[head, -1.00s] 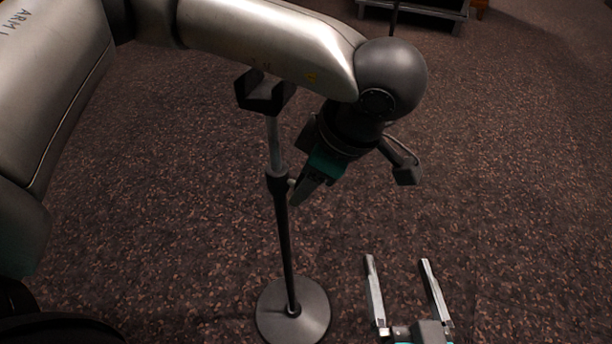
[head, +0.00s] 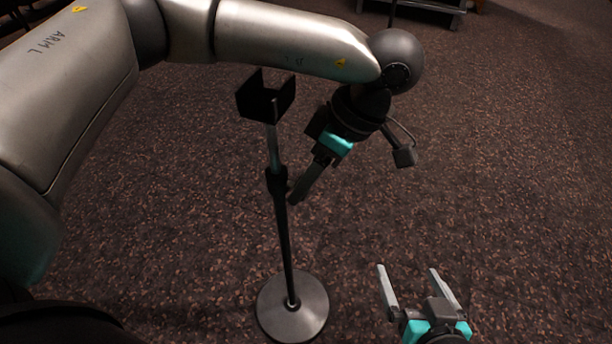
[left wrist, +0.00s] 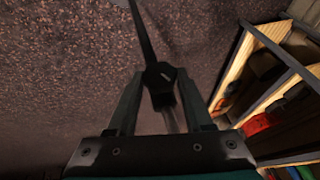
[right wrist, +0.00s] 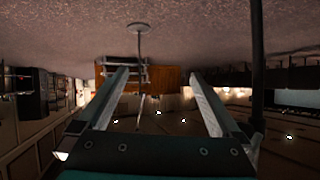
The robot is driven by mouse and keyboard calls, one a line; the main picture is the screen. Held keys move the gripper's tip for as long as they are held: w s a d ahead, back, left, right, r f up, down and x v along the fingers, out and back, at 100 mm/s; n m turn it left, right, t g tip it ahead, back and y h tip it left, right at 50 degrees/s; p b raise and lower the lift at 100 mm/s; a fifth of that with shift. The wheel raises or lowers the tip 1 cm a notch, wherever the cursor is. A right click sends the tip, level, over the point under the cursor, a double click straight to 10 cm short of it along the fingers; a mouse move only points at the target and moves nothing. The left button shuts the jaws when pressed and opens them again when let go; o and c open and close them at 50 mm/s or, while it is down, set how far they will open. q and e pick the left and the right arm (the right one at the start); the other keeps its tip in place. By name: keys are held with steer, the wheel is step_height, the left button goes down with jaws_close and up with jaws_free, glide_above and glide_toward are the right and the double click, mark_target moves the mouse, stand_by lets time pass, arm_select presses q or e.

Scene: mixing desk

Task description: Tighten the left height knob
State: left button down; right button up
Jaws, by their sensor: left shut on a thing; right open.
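In the left wrist view the dark collar (left wrist: 160,72) lies between the fingertips. My right gripper (head: 408,270) is open and empty, low and right of the base. The right wrist view shows nothing between its fingers (right wrist: 158,75).
Speckled brown carpet (head: 500,180) is clear around the stand. A low grey rack (head: 425,10) stands at the far top edge. Shelving with wooden edges (left wrist: 250,60) shows in the left wrist view. A distant thin stand (right wrist: 140,28) shows in the right wrist view.

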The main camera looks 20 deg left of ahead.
arm_select(q)
steer(key=shift+c, duration=1.5)
jaws_free()
arm_select(e)
steer(key=s+d+g+h+p, duration=0.4)
steer(key=s+d+g+p, duration=0.15)
steer(key=d, duration=0.25)
arm_select(q)
steer(key=v, duration=1.5)
steer(key=shift+p, duration=0.35)
arm_select(e)
steer(key=shift+m+g, duration=0.3)
steer(key=shift+g, duration=0.55)
steer(key=shift+a+f, duration=0.15)
steer(key=shift+f, duration=2.25)
arm_select(q)
steer(key=shift+d+r, duration=0.1)
steer(key=shift+r, duration=0.05)
